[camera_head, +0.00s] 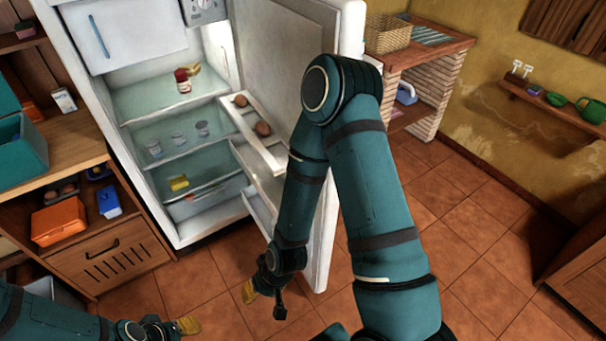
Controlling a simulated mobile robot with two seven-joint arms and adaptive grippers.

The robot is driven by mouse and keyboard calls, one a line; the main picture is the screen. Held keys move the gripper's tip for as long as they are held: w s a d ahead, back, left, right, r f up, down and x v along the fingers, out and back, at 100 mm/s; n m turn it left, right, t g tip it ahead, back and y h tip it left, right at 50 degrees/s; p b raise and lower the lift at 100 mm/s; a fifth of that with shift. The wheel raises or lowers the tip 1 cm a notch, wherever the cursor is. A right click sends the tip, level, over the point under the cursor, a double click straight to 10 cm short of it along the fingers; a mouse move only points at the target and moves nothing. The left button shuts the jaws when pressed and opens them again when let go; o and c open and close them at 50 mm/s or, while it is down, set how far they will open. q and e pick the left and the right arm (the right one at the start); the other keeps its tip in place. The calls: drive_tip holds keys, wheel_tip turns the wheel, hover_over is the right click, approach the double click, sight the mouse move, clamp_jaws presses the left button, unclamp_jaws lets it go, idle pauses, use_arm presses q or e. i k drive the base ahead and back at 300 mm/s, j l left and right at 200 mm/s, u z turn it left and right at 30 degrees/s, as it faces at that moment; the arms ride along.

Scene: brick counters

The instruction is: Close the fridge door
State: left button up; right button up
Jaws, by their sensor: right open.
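The white fridge (85,73) stands at the left back, its inside exposed. Its door (275,50) is swung wide open toward the right, with eggs (262,129) in a door shelf. My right arm crosses in front of the door and hides part of it. My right gripper (265,298) hangs low over the floor near the door's bottom, open and empty; I cannot tell whether it touches the door. My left gripper (187,326) is at the bottom left, low in front of the wooden cabinet, only partly visible, so its jaw state is unclear.
A jar (183,81), cups and a yellow item (179,183) sit on the fridge shelves. A wooden cabinet (110,262) with an orange box (58,221) stands left. A brick counter (440,85) with a basket (387,34) is right of the door. Tiled floor (480,240) is clear at right.

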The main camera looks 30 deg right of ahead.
sight(278, 40)
drive_tip(key=k+l, duration=0.1)
drive_tip(key=l, duration=0.2)
drive_tip(key=k+l+u, duration=0.15)
drive_tip(key=l, duration=0.15)
drive_tip(key=k+l, duration=0.15)
drive_tip(key=l, duration=0.15)
drive_tip(key=l+u, duration=0.1)
drive_tip(key=l, duration=0.4)
drive_tip(key=k+l+u, duration=0.1)
drive_tip(key=l, duration=0.4)
drive_tip(key=l+u, duration=0.1)
drive_tip(key=l, duration=0.6)
drive_tip(key=i+l, duration=0.1)
drive_tip(key=l, duration=0.65)
drive_tip(key=u, duration=0.05)
